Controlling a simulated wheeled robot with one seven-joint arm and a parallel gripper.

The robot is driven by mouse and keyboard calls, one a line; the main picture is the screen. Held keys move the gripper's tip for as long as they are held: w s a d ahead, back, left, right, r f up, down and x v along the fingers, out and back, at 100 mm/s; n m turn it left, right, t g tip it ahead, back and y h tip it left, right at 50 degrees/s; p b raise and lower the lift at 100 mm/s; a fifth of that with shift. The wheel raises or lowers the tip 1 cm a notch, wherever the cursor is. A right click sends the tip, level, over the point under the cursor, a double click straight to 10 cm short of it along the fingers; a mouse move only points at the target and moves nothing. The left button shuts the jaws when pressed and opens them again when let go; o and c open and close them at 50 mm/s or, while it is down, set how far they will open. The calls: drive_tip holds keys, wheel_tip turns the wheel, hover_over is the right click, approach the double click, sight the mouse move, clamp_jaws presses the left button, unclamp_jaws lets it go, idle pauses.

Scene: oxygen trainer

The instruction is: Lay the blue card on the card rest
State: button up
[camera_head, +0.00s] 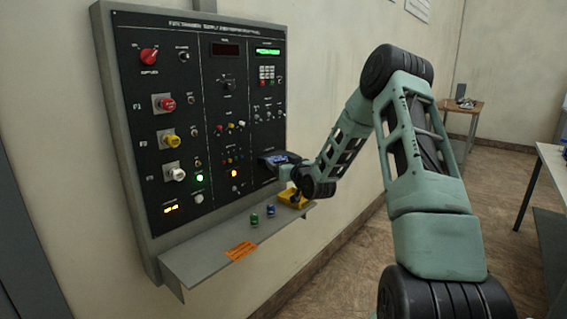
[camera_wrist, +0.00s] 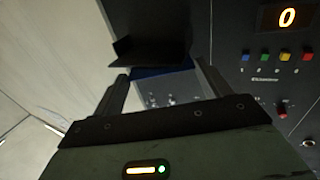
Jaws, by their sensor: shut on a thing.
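The blue card (camera_head: 280,159) shows as a small blue patch at the lower right of the panel. In the wrist view it is a dark blue strip (camera_wrist: 163,72) between the finger ends. My gripper (camera_head: 286,168) is shut on the card; its two fingers stand either side of it in the wrist view (camera_wrist: 165,76). The card rest (camera_head: 266,161) is a dark bracket on the panel's lower right, and it shows as a black ledge in the wrist view (camera_wrist: 150,45). The card is right at the rest; I cannot tell whether they touch.
The panel (camera_head: 215,180) carries many knobs, buttons and lights. A shelf (camera_head: 205,258) below it holds a yellow box (camera_head: 290,199), a green piece (camera_head: 254,219) and a blue piece (camera_head: 270,210). An orange label (camera_head: 241,250) is on the shelf. A wooden table (camera_head: 462,107) stands far back.

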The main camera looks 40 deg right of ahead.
drive_tip(key=o, duration=0.9)
drive_tip(key=shift+f, duration=0.1)
drive_tip(key=b+v, duration=0.2)
drive_tip(key=v, duration=1)
drive_tip(key=shift+a, duration=0.1)
